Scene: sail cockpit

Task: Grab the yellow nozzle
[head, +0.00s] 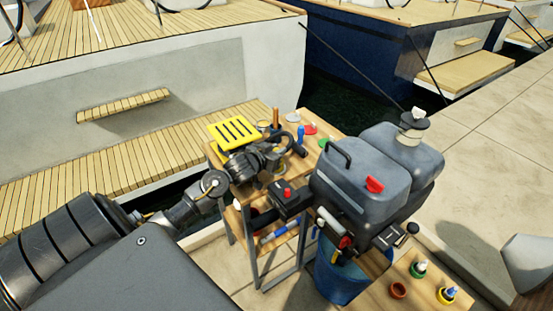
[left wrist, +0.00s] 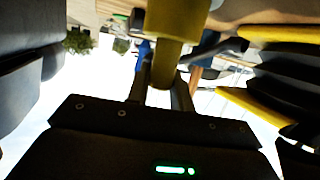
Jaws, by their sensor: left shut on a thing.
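The yellow nozzle (left wrist: 178,22) shows in the left wrist view as a yellow body with a narrower, brownish end between my fingers. My left gripper (left wrist: 162,88) is shut on it. I cannot tell whether the nozzle touches the bench top. My right gripper is in neither view.
A yellow slatted grate (head: 235,132) is just behind my left gripper. A big grey outboard motor (head: 365,175) stands close on the right. A blue bucket (head: 338,280) is below it. Small bottles and cups stand on a lower right board (head: 395,272). Boats lie behind; open paving is at right.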

